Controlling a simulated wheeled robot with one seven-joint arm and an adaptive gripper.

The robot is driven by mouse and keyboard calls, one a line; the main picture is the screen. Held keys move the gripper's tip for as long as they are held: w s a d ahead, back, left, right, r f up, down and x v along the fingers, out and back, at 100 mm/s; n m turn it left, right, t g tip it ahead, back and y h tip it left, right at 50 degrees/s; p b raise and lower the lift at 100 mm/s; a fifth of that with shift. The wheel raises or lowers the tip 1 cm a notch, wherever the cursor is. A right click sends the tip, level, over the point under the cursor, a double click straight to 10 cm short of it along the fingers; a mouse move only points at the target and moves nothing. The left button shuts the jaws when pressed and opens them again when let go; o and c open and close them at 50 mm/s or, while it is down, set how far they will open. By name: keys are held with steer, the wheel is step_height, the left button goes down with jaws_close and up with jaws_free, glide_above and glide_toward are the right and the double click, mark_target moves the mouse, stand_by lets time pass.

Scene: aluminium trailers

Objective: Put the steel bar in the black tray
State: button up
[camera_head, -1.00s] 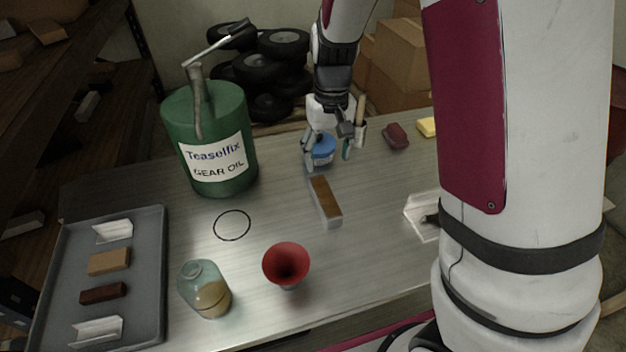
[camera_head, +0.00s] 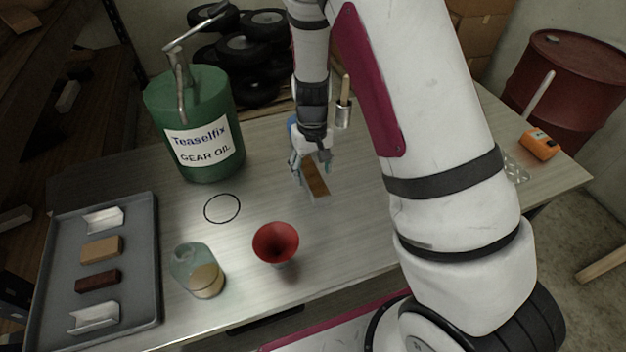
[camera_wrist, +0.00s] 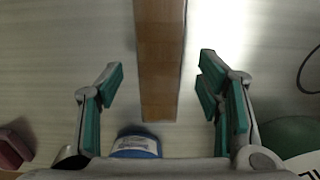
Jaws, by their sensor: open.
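The steel bar (camera_head: 318,181) lies on the metal table, its upper face looking brown and its sides silvery. My gripper (camera_head: 309,168) is open just over the far part of the bar. In the wrist view my open fingers (camera_wrist: 160,78) stand on either side of the bar (camera_wrist: 160,55), with a gap on each side; whether they are level with it I cannot tell. The tray (camera_head: 142,215), dark grey, sits at the left of the table. Several pieces lie in it in a column: two pale metal angles, a tan block and a dark red block.
A green gear oil can (camera_head: 195,120) stands behind. A black ring (camera_head: 222,209), a glass jar (camera_head: 197,270) and a red funnel (camera_head: 275,243) are between bar and tray. A blue-lidded tub (camera_wrist: 137,146) is close to my gripper. An orange device (camera_head: 540,144) is far right.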

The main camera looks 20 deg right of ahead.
steer(key=shift+f, duration=1.35)
steer(key=shift+c, duration=0.6)
jaws_close()
steer(key=shift+r, duration=0.1)
steer(key=shift+w, duration=0.1)
